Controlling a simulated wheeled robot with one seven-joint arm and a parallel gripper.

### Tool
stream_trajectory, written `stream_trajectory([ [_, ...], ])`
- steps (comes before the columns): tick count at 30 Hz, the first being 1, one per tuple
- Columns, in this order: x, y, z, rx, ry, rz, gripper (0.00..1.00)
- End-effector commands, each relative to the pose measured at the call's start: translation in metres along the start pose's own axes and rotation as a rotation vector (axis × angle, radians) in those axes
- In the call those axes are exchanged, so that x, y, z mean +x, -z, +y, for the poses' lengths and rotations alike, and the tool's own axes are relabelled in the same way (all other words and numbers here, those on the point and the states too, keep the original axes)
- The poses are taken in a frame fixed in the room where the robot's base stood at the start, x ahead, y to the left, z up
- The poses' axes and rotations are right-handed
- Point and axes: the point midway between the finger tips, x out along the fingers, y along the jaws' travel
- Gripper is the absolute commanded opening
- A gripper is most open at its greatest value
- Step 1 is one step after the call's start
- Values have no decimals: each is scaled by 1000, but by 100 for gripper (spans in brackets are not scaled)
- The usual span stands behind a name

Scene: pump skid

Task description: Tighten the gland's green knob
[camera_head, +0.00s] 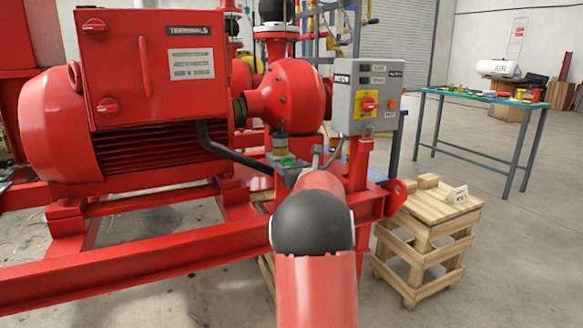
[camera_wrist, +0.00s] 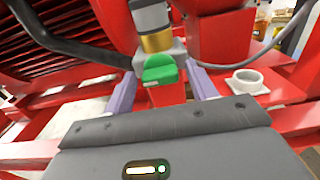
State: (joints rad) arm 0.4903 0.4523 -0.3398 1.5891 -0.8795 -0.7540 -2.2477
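The green knob (camera_wrist: 160,71) sits below a grey cylinder with a brass-coloured collar (camera_wrist: 156,42) in the wrist view. It also shows small in the head view (camera_head: 287,161), just beyond my gripper (camera_head: 291,172). In the wrist view my gripper's (camera_wrist: 162,76) two purple-grey fingers stand apart, one on each side of the knob. A gap shows between the knob and each finger, so the gripper is open and holds nothing. How deep the knob lies between the fingertips is hard to tell.
A dark bent pipe (camera_wrist: 66,38) runs close on the left. The red motor (camera_head: 60,125) and skid frame (camera_head: 150,253) fill the left side. A grey control box (camera_head: 366,95) stands to the right, above a wooden crate (camera_head: 425,240). A white ring-shaped part (camera_wrist: 247,81) lies right of the fingers.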

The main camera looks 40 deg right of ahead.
Motion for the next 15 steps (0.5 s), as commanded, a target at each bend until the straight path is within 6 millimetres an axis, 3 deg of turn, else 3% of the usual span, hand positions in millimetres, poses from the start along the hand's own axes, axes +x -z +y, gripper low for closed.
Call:
stream_trajectory([
  [1, 0, 0, 0, 0, 0, 0, 50],
  [9, 0, 0, 0, 0, 0, 0, 17],
  [15, 0, 0, 0, 15, 0, 0, 17],
])
